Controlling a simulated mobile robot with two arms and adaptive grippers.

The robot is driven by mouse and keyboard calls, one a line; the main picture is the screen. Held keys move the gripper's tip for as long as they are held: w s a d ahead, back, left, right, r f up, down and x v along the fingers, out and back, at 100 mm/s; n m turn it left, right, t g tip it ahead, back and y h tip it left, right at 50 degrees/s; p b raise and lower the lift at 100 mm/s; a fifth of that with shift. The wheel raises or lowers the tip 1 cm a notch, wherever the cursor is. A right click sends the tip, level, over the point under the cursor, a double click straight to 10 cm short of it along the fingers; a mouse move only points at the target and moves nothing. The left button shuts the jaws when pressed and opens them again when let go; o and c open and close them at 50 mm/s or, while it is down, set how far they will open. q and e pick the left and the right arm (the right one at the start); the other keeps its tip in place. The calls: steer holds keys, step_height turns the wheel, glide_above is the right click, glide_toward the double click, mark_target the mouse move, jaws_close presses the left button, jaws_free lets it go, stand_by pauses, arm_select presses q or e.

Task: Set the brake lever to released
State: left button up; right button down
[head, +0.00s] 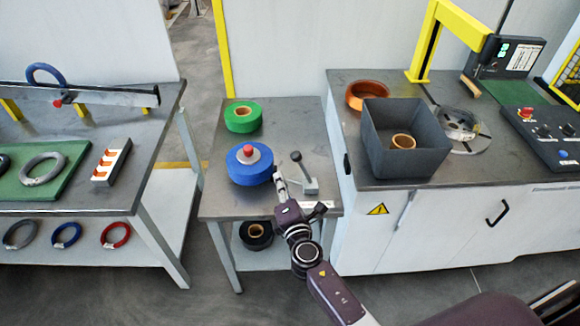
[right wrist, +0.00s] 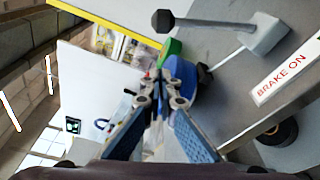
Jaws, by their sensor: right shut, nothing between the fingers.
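The brake lever (head: 303,168) stands on the small table, a grey stick with a dark knob on a light grey base block. In the right wrist view the lever (right wrist: 212,26) lies across the top, its knob at the left and its base at the right. A white label (right wrist: 285,72) beside the base reads BRAKE ON in red. My right gripper (head: 279,176) is shut and empty, just left of the lever and close to the blue roll. In the right wrist view its fingertips (right wrist: 170,68) are together, below the lever and apart from it. My left gripper is not in view.
The blue roll (head: 239,174) with a red knob and a green roll (head: 236,123) sit on the small table (head: 217,199). A black roll (head: 255,242) is on its lower shelf. A grey bin (head: 408,165) stands on the right cabinet. A workbench is at the left.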

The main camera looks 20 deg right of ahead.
mark_target(304, 169)
steer(key=w+d, duration=0.1)
steer(key=d+p, duration=0.1)
steer(key=w+d+r+p, duration=0.1)
steer(key=shift+w+d+r, duration=0.1)
steer(key=shift+w+d, duration=0.2)
steer(key=shift+d, duration=0.1)
